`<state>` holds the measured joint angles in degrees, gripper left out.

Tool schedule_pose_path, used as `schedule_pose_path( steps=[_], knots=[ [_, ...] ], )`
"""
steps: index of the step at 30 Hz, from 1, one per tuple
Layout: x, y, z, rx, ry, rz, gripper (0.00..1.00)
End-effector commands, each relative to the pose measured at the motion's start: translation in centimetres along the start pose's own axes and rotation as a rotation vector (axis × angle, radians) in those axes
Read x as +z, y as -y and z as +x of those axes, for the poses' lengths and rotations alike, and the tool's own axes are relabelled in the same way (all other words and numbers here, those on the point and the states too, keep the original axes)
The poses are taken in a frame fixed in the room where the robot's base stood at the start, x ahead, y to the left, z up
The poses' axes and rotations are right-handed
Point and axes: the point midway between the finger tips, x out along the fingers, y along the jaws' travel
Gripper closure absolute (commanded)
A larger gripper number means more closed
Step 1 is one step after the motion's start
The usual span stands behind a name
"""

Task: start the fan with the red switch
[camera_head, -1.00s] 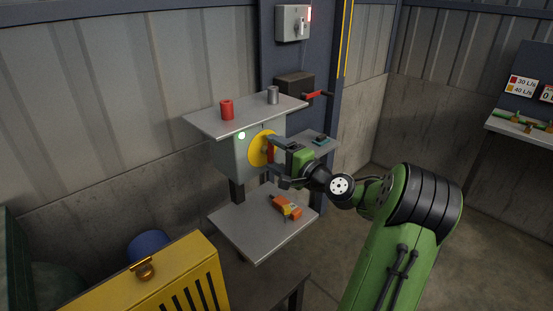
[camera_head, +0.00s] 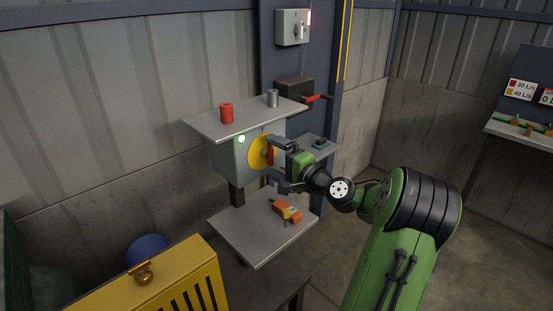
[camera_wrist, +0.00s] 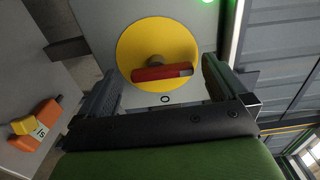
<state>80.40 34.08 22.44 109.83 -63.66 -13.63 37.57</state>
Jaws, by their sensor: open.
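The red switch is a red handle (camera_head: 270,155) on a yellow disc (camera_head: 254,154), on the front of a grey box (camera_head: 230,160). A green lamp (camera_head: 241,139) beside the disc is lit. My gripper (camera_head: 276,162) is open in front of the handle, with one finger above and one below. In the wrist view the red handle (camera_wrist: 162,72) lies crosswise between the open fingers, upon the yellow disc (camera_wrist: 150,35). An "O" mark shows on the panel near the disc. Nothing is clamped; I cannot tell whether a finger touches the handle. No fan is recognisable.
A shelf (camera_head: 205,125) above the box bears a red cylinder (camera_head: 227,113) and a grey one (camera_head: 272,98). A lower shelf (camera_head: 245,235) holds an orange and yellow object (camera_head: 287,211). A dark box with a red lever (camera_head: 315,98) is behind. A yellow cabinet (camera_head: 135,291) stands front left.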

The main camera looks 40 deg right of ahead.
Motion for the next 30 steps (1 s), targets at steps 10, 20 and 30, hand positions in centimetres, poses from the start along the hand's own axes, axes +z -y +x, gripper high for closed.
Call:
schedule_pose_path(
  steps=[10, 20, 30],
  knots=[
    [-0.2, 0.1, -6.0, 0.000, -0.008, 0.002, 0.00],
    [-0.1, 0.1, -14.4, 0.000, -0.006, 0.002, 0.00],
    [0.0, 0.0, -15.8, 0.000, 0.001, -0.001, 0.00]
  ],
)
